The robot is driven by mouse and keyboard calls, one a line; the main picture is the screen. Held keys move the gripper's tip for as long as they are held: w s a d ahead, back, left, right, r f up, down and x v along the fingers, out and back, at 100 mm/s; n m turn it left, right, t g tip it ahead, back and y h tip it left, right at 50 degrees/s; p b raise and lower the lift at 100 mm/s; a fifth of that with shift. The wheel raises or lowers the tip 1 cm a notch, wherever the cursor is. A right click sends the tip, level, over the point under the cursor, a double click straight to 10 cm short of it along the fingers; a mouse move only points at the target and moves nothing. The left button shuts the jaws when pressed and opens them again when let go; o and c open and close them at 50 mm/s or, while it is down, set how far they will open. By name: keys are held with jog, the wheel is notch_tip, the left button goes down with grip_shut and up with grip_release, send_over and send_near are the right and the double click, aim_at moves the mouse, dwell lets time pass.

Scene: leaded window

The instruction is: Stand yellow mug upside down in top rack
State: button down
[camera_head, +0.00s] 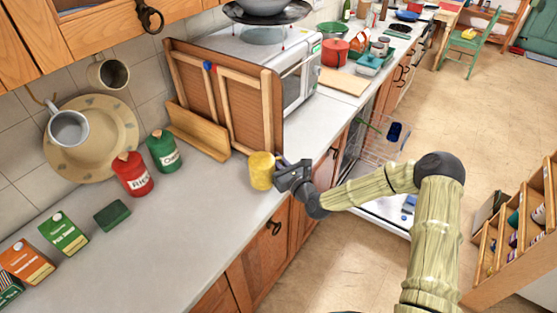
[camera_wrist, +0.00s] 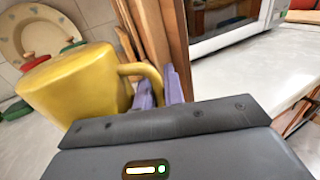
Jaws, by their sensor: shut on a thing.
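Whether the mug touches the counter is unclear. The dishwasher with its pulled-out wire rack (camera_head: 372,148) stands open below the counter, right of my gripper. A dark blue item (camera_head: 395,132) is in that rack, and blue items lie lower down.
Red (camera_head: 132,174) and green (camera_head: 163,151) canisters stand to the left. A shelf of bottles (camera_head: 515,230) is at the right. The floor between is clear.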

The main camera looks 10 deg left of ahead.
jog(key=shift+f, duration=0.1)
jog(key=shift+f+b, duration=1.75)
jog(key=shift+f, duration=1.15)
jog(key=shift+f+b, duration=0.45)
